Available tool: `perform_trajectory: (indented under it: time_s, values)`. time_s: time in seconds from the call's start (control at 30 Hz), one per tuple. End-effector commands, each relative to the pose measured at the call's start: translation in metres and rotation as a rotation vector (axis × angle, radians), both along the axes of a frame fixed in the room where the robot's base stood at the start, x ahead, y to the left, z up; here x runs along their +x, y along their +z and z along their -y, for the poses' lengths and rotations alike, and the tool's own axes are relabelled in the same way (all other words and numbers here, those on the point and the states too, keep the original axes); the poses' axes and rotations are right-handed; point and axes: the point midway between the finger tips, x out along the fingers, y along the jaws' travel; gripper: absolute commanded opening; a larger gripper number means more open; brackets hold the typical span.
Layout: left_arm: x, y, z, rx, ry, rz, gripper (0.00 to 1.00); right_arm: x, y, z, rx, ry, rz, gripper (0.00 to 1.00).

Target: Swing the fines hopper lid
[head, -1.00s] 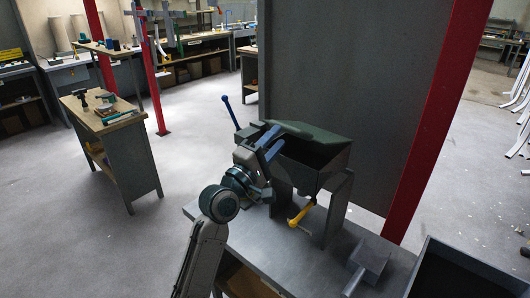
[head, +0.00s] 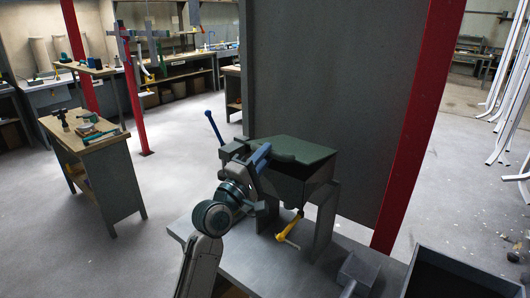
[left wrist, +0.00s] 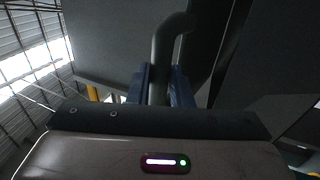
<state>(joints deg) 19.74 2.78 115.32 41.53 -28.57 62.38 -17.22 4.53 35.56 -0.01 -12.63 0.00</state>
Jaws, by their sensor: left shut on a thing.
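The fines hopper (head: 300,188) is a dark grey box on legs on a grey bench. Its dark green lid (head: 300,150) lies nearly flat over the top; whether it is fully seated I cannot tell. My left gripper (head: 261,156) is at the lid's left end, with its blue fingers upright. In the left wrist view, the blue fingers (left wrist: 161,84) are shut around a grey-green bent handle (left wrist: 165,50), which curves to the right at its top. The handle is mostly hidden by my gripper in the head view. My right gripper is not in view.
A yellow lever (head: 289,228) hangs below the hopper, and a blue-tipped rod (head: 214,128) stands behind it. A grey scoop (head: 358,270) and an open dark bin (head: 465,268) are at the right. A grey panel and red post (head: 420,125) stand close behind.

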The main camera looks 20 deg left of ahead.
Motion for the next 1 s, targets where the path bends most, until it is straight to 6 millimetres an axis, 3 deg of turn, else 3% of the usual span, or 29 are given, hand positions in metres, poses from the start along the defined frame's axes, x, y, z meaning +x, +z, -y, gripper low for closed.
perform_trajectory:
  time_s: [0.03, 0.17, 0.63, 1.0]
  values:
    - [-0.001, -0.012, 0.000, 0.001, 0.000, -0.006, 0.00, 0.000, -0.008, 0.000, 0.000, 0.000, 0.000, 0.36]
    - [-0.004, -0.023, -0.002, 0.000, -0.001, -0.005, 0.00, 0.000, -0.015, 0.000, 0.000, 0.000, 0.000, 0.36]
    - [-0.006, -0.025, -0.002, 0.000, 0.000, -0.002, 0.00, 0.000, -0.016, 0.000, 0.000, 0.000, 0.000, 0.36]
    - [-0.007, -0.044, -0.003, 0.001, 0.000, -0.004, 0.00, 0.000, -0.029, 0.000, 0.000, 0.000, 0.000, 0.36]
